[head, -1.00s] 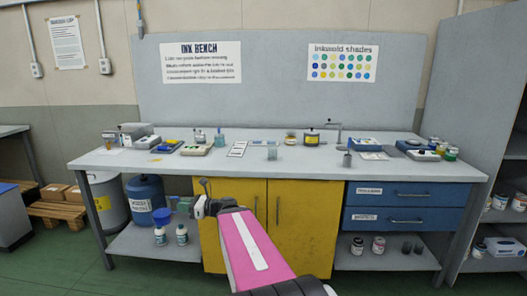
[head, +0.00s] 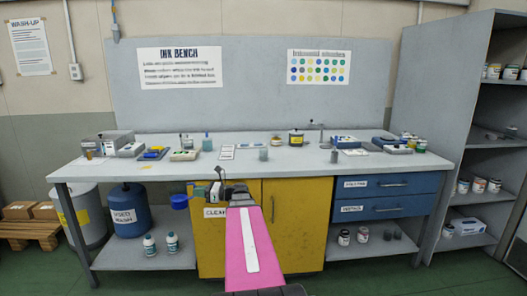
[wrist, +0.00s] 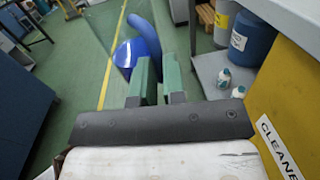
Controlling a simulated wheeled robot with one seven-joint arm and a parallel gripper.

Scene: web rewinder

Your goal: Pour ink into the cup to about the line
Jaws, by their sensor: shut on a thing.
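My gripper (head: 214,190) is in front of the yellow cabinet, below the bench top. It is shut on a blue vessel (head: 180,201), which sticks out to the left. In the wrist view, the green fingers (wrist: 160,82) close at the blue vessel (wrist: 136,50), whose rounded body and curved blue part show beyond them. Its contents cannot be made out. A small clear greyish cup (head: 263,154) stands on the bench top near the front middle, above and right of my gripper. Its line is too small to see.
The grey bench (head: 110,172) carries trays, a blue bottle (head: 207,143), a yellow-banded jar (head: 296,138) and a dark metal cup (head: 334,155). Its front edge lies above my gripper. A blue drum (head: 127,210) and white bottles (head: 172,242) are below left.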

